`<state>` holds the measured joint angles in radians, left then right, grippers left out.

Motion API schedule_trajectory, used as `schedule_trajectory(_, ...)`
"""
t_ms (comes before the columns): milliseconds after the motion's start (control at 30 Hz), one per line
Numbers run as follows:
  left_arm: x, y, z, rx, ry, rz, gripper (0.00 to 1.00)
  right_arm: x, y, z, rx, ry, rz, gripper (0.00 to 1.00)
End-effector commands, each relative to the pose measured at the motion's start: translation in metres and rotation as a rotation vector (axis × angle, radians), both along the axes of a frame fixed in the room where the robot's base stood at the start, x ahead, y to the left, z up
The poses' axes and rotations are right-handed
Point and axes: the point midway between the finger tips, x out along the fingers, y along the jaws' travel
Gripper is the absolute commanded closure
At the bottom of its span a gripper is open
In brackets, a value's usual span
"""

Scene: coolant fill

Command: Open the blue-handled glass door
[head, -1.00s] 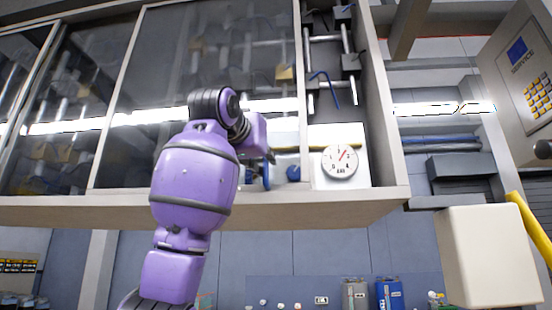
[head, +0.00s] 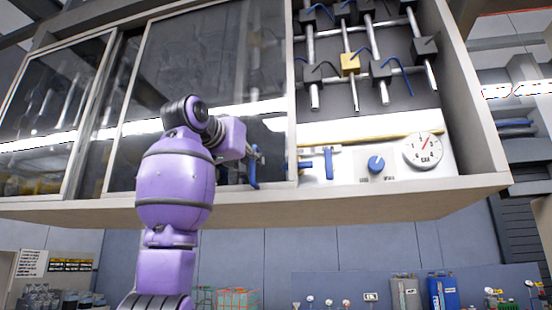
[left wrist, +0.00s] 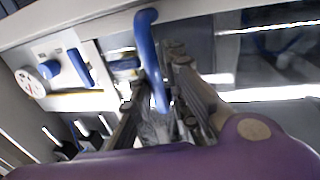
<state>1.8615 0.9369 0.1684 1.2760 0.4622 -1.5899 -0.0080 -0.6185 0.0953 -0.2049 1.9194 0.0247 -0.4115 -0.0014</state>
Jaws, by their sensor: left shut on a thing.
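The glass door (head: 200,60) with a pale frame is a sliding pane in the wall cabinet. Its blue handle (head: 253,168) stands near the door's lower right edge. My left gripper (head: 246,158) is at this handle, its fingers mostly hidden by my purple arm in the head view. In the left wrist view the blue handle (left wrist: 146,45) runs down between the two dark fingers of my left gripper (left wrist: 165,105), which is shut on it. The cabinet stands open to the right of the door's edge. My right gripper is not in view.
The open bay shows pipes with valve blocks, including a yellow block (head: 350,64), a blue lever (head: 329,163), a blue knob (head: 376,164) and a round gauge (head: 423,150). Another glass pane (head: 55,110) is at the left. Grey and blue canisters (head: 442,292) stand below.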

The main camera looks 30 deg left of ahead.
Motion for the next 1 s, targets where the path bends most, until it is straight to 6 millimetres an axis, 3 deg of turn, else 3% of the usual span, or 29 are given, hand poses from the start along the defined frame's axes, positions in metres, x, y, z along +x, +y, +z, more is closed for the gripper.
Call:
schedule_trajectory(33, -0.006, 0.016, 0.001, 0.0, -0.002, 0.003, 1.0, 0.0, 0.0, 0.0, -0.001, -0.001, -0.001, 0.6)
schedule_trajectory(200, -0.017, 0.053, 0.001, 0.001, -0.001, 0.001, 1.0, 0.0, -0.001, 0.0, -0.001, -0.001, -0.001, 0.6)
schedule_trajectory(400, -0.024, 0.079, 0.001, 0.003, -0.002, -0.001, 1.0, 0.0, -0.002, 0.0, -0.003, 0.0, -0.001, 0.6)
schedule_trajectory(600, -0.027, 0.088, 0.001, 0.004, -0.002, -0.002, 1.0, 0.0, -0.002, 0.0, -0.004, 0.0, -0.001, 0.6)
schedule_trajectory(933, -0.027, 0.089, 0.001, 0.004, -0.003, -0.002, 1.0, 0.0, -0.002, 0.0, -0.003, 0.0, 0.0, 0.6)
schedule_trajectory(967, -0.027, 0.089, 0.002, 0.004, -0.003, -0.002, 0.83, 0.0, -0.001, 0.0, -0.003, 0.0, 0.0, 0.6)
schedule_trajectory(1000, -0.027, 0.088, 0.002, 0.004, -0.003, -0.002, 0.77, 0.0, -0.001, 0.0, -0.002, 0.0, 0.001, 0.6)
